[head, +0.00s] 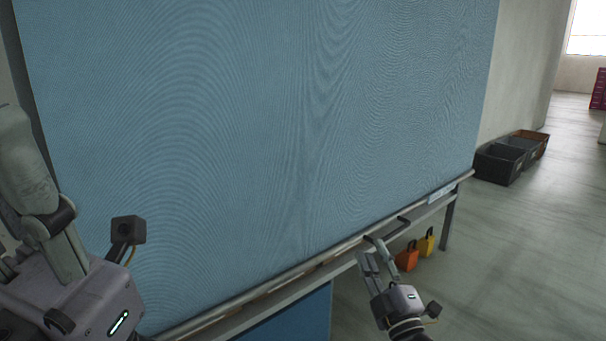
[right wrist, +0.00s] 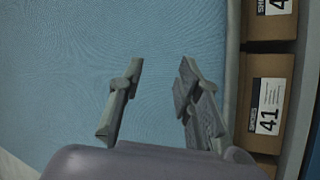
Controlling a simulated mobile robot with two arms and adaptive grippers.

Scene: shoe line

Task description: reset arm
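My right gripper (head: 376,250) is at the lower middle of the head view, in front of the metal rail below a large blue panel (head: 270,120). In the right wrist view its two fingers (right wrist: 160,75) stand apart with nothing between them, over the blue surface. My left arm is at the left edge of the head view. Its gripper housing (head: 95,305) shows at the lower left; its fingers are not visible.
Brown boxes labelled 41 (right wrist: 267,105) stand right of the fingers in the wrist view. An orange object (head: 407,257) and a yellow one (head: 427,243) are near the rail. Dark crates (head: 500,163) stand on the floor by the wall.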

